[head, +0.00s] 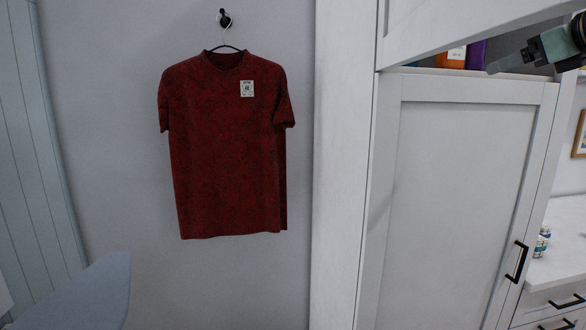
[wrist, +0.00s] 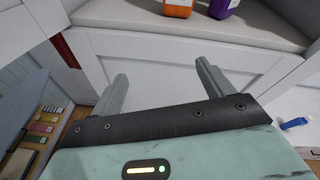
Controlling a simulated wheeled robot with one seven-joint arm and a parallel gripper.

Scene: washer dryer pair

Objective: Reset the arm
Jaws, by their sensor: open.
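My gripper (wrist: 163,85) is open and empty in the wrist view, its two grey fingers apart in front of a white cabinet front. In the head view my gripper (head: 492,69) shows at the top right, near the shelf opening above the tall white cabinet door (head: 455,180). Nothing is between the fingers.
An orange bottle (wrist: 178,8) and a purple bottle (wrist: 223,8) stand on the shelf (wrist: 130,18) just beyond the fingers. A red shirt (head: 225,150) hangs on the wall at left. A counter (head: 560,250) with small bottles is at right. An ironing-board-like shape (head: 95,295) is lower left.

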